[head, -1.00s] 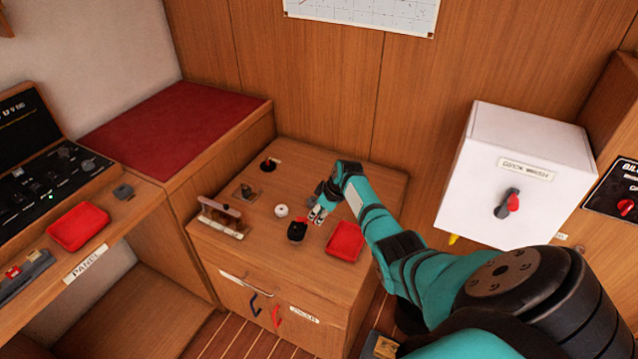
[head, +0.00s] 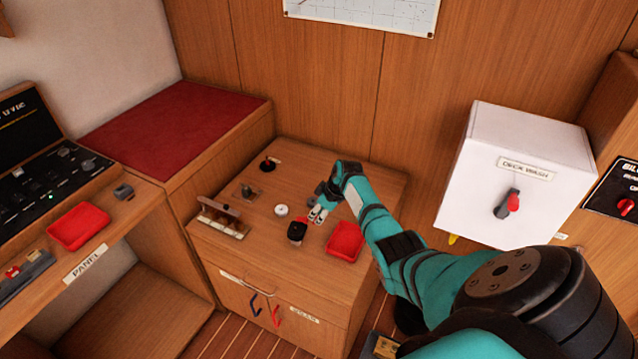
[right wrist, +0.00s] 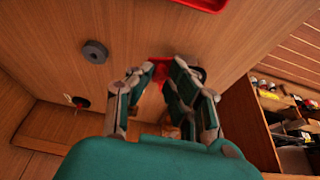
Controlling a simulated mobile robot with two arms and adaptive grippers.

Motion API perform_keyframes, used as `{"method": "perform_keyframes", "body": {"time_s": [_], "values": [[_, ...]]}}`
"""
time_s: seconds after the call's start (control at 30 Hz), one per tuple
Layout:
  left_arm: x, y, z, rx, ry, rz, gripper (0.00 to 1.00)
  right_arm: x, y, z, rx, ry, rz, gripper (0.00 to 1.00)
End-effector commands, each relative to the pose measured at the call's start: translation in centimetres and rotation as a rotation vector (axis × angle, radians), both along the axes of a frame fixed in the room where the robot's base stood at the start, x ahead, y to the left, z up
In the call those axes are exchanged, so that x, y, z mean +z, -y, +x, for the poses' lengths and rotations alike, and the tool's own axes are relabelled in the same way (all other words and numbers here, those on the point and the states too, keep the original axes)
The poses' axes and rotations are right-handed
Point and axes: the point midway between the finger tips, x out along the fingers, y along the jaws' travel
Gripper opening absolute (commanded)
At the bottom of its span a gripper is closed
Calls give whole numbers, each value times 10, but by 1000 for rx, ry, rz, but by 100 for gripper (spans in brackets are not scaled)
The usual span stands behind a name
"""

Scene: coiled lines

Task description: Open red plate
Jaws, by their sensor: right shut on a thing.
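My right gripper (head: 317,214) is low over the top of the wooden cabinet (head: 340,180). In the right wrist view the gripper (right wrist: 153,78) is shut on a small red piece (right wrist: 158,70), mostly hidden between its fingers. A black fitting (head: 297,231) stands just left of the fingertips, with a little red at its edge. I cannot tell whether the red piece is joined to it, or whether it is the red plate. My left gripper is not in view.
A red tray (head: 345,242) lies right of the gripper. A white round fitting (head: 281,211), a black knob (head: 268,164) and an open slotted box (head: 222,219) share the cabinet top. Another red tray (head: 78,227) is on the left desk. A white box (head: 515,175) stands right.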

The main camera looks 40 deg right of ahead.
Motion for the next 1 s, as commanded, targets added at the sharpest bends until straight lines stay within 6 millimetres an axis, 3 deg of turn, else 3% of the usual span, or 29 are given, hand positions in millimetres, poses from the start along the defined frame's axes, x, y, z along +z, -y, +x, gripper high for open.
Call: {"method": "perform_keyframes", "body": {"time_s": [0.27,0.3,0.5,0.77,1.0], "values": [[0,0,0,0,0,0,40,-1,-1,0,0,-1,1,0],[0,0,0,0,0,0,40,-1,-1,0,0,-1,1,17],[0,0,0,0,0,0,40,-1,0,0,0,-1,1,40],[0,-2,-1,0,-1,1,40,1,0,0,0,0,0,40],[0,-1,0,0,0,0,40,21,5,-8,0,2,-4,40]]}}
